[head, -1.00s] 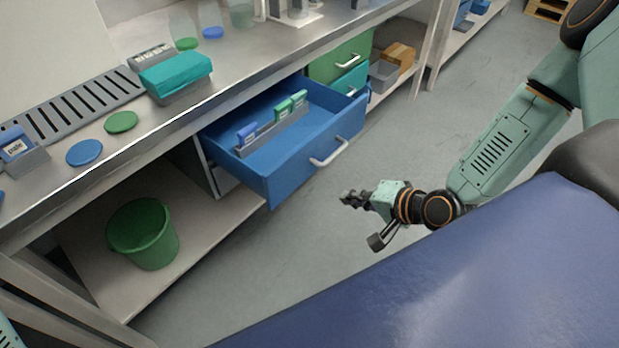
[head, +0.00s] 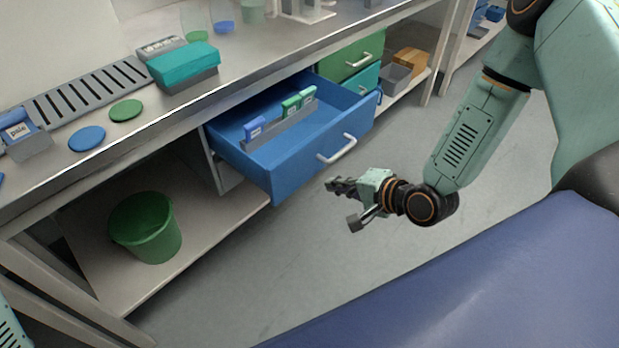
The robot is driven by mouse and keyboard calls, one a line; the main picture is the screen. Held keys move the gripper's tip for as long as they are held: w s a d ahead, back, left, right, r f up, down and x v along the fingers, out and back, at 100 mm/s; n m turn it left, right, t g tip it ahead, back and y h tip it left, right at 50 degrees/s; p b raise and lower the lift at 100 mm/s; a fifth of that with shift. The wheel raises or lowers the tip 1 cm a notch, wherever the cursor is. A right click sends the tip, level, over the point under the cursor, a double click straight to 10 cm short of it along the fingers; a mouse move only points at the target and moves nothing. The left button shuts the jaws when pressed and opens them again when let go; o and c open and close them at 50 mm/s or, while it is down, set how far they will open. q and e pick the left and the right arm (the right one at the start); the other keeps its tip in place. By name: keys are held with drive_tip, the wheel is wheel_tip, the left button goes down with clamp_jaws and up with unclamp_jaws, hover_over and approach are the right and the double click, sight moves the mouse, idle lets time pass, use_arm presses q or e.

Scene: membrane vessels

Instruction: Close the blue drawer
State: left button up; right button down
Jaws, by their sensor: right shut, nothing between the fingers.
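The blue drawer (head: 285,165) stands pulled out from under the bench, so its inside shows. A pale bar handle (head: 337,149) is on its front. Inside is a grey divider rack with blue and green labelled packs (head: 292,105). My right gripper (head: 333,186) is shut and empty. In the picture it is just below the drawer's front and handle, with a gap between them. My left gripper is not in view; only a bit of my left arm shows at the lower left corner.
The bench top (head: 150,118) holds a teal box (head: 184,65), a green disc (head: 126,110) and a blue disc (head: 86,138). A green bucket (head: 146,228) stands on the lower shelf. A closed green drawer (head: 352,56) is beyond the blue one. The floor (head: 290,270) in front is clear.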

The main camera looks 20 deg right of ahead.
sight(301, 172)
drive_tip(key=x, duration=0.2)
drive_tip(key=b+x, duration=0.1)
drive_tip(key=x, duration=0.2)
drive_tip(key=r+b+x, duration=0.1)
drive_tip(key=x, duration=0.1)
drive_tip(key=shift+w+a, duration=0.15)
drive_tip(key=shift+w, duration=0.25)
drive_tip(key=shift+w+b, duration=0.35)
drive_tip(key=shift+w, duration=0.05)
drive_tip(key=shift+w+a, duration=0.1)
drive_tip(key=shift+a, duration=0.05)
drive_tip(key=shift+w, duration=0.1)
